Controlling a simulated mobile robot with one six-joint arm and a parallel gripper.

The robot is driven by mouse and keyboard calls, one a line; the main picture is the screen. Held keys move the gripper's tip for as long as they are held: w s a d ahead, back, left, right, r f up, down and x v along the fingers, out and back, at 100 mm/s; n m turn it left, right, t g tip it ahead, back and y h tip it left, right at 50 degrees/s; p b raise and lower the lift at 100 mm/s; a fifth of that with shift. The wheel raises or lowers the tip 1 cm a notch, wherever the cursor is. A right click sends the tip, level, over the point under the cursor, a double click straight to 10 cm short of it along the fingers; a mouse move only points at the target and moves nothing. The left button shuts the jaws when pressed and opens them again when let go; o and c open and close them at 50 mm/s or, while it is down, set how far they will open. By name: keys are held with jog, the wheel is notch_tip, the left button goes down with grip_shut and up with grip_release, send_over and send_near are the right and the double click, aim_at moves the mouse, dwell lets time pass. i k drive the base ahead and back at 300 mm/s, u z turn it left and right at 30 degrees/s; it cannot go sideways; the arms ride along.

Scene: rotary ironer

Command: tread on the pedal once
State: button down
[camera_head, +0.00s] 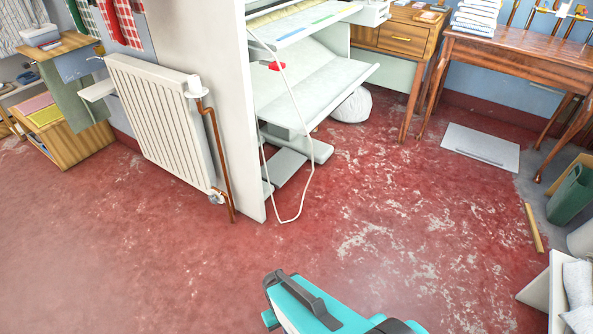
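The white rotary ironer (318,92) stands at upper centre, partly hidden behind the end of a pale partition wall. A small red part (277,66) shows on its left side. Low grey foot parts (286,166) lie on the floor beneath it; I cannot tell which of them, if any, is the pedal. A white cord (284,220) hangs from the ironer and loops onto the floor in front. Teal and dark parts of my own body show at the bottom edge, well apart from the ironer. My gripper cannot be made out.
The partition wall (212,42) with a white radiator (160,115) and copper pipe stands left of the ironer. A white bag (352,106) lies behind it. A wooden table (515,55) and pale floor board (480,147) are right. The red floor in front is open.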

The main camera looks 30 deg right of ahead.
aim_at(283, 165)
jog(key=i, duration=0.9)
jog(key=u, duration=0.05)
